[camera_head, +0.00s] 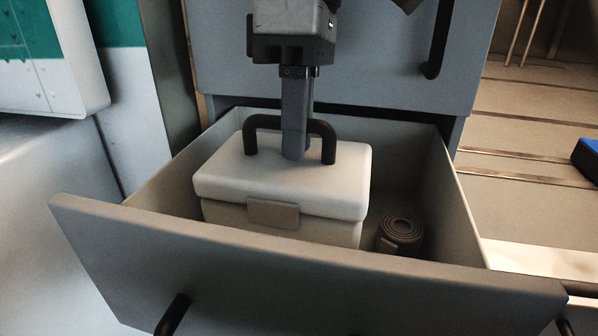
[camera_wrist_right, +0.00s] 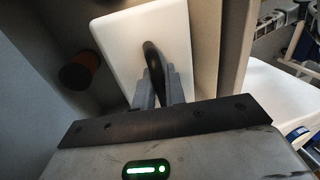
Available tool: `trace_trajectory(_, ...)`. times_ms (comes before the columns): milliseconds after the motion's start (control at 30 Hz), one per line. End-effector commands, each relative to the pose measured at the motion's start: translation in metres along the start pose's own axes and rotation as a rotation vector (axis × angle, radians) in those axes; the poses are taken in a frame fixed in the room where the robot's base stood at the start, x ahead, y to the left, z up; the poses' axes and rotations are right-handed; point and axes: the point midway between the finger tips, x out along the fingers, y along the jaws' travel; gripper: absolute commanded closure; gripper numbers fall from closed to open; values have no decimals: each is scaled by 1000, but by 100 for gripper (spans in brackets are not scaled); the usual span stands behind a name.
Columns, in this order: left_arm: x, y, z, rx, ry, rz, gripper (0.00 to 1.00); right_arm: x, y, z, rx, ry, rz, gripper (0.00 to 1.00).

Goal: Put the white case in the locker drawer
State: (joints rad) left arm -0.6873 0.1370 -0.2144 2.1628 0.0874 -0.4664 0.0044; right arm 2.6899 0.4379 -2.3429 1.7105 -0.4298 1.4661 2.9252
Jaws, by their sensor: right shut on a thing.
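The white case (camera_head: 282,180) with a dark handle is inside the open locker drawer (camera_head: 300,268), at its left and middle. It is upright, its latch facing the front panel; its base is hidden by that panel. My right gripper (camera_head: 295,150) points down over the lid and is shut on the case's handle. The right wrist view shows the fingers (camera_wrist_right: 160,88) on either side of the handle above the white lid (camera_wrist_right: 140,45). I cannot tell whether the case touches the drawer floor. My left gripper is not in view.
A dark rolled item (camera_head: 400,232) lies in the drawer to the right of the case. Another closed drawer front (camera_head: 370,60) with a black handle stands above and behind. A blue object (camera_head: 586,158) lies at the far right.

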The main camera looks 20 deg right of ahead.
Motion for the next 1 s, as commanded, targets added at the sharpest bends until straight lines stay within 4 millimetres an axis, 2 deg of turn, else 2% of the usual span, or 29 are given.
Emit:
trace_trajectory(367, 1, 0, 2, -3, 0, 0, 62, 40, 8, 0, -1, 2, 1, 100)
trace_trajectory(800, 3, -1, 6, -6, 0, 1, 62, 47, 10, 0, -1, 3, 2, 100)
trace_trajectory(833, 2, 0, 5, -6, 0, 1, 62, 47, 9, 0, -1, 1, 2, 80)
trace_trajectory(867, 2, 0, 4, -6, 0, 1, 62, 47, 9, 0, -1, 1, 2, 71)
trace_trajectory(900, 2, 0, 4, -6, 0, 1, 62, 47, 9, 0, -1, 1, 1, 66)
trace_trajectory(1000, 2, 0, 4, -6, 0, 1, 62, 46, 9, 0, -1, 1, 1, 66)
